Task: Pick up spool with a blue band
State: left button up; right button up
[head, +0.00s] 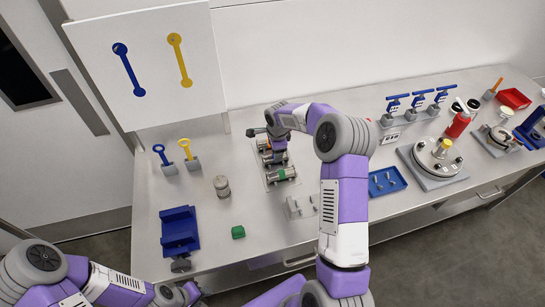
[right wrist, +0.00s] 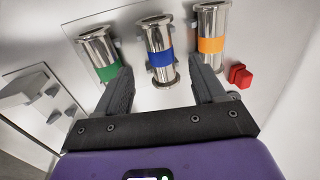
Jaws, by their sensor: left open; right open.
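The spool with a blue band (right wrist: 159,58) is a silver flanged cylinder in the middle of the right wrist view, between the spools with a green band (right wrist: 107,72) and an orange band (right wrist: 211,44). My right gripper (right wrist: 160,66) is open, its two fingers reaching toward either side of the blue-banded spool; I cannot tell whether they touch it. In the head view my right arm partly covers the row of spools, with the green-banded spool (head: 281,175) nearest. My left gripper (head: 187,289) is low in the head view, away from the spools, its fingers hardly showing.
A red block (right wrist: 240,76) lies beside the orange-banded spool. On the bench are a blue holder (head: 179,232), a green block (head: 238,232), a metal canister (head: 222,187), a grey pegged block (head: 300,206) and a blue tray (head: 386,181).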

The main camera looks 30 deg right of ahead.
jog(key=f, duration=0.3)
jog(key=w+f+p, duration=0.1)
jog(key=f, duration=0.2)
jog(key=shift+w, duration=0.15)
jog(key=shift+c, duration=0.3)
grip_shut()
jog(key=shift+r, duration=0.1)
notch_tip(320, 180, up, 10)
jog(key=shift+b, duration=0.4)
